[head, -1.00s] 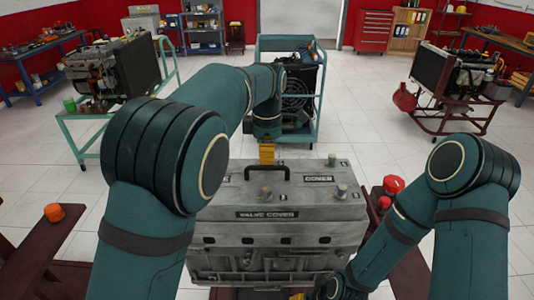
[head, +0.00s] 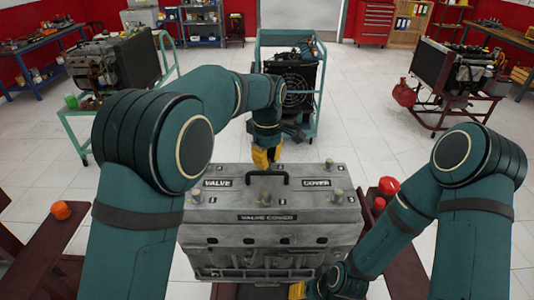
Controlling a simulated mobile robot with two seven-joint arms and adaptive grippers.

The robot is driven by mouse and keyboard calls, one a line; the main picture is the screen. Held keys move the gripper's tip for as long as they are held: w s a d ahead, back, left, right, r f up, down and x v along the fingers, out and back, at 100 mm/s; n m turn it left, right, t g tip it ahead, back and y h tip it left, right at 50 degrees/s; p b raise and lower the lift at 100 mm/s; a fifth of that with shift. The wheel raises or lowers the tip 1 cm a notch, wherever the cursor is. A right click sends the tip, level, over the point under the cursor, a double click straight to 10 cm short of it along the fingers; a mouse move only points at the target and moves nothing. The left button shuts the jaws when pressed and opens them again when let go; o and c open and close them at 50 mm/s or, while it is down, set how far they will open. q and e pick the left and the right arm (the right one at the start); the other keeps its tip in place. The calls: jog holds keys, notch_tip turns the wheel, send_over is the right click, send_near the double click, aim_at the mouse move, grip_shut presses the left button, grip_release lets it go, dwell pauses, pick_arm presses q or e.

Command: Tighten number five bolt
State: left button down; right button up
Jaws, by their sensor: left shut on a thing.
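The grey engine block with its valve cover (head: 268,232) stands in front of me. Bolt heads show on its top: front left (head: 197,197), front right (head: 337,195), back left (head: 211,168) and back right (head: 329,164). No bolt number is readable. My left gripper (head: 265,158), with yellow fingers, points down at the middle of the cover's back edge, behind the black handle (head: 267,178). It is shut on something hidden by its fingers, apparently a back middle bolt. My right gripper (head: 297,290) is low at the block's front, mostly hidden; its jaws cannot be made out.
A teal cart (head: 290,50) with a radiator stands behind the block. Other engine trainers stand at the left (head: 112,62) and right (head: 450,82). A red knob (head: 389,186) is right of the block and an orange one (head: 60,210) left.

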pick_arm(q)
jog(key=m, duration=0.3)
jog(key=shift+m, duration=0.3)
jog(key=m, duration=0.3)
jog(key=shift+m, duration=0.3)
jog(key=m, duration=0.3)
jog(key=shift+m, duration=0.4)
jog(key=m, duration=0.3)
jog(key=shift+m, duration=0.3)
jog(key=m, duration=0.3)
jog(key=shift+m, duration=0.3)
jog(key=m, duration=0.3)
jog(key=shift+m, duration=0.3)
jog(key=m, duration=0.6)
jog(key=shift+m, duration=0.3)
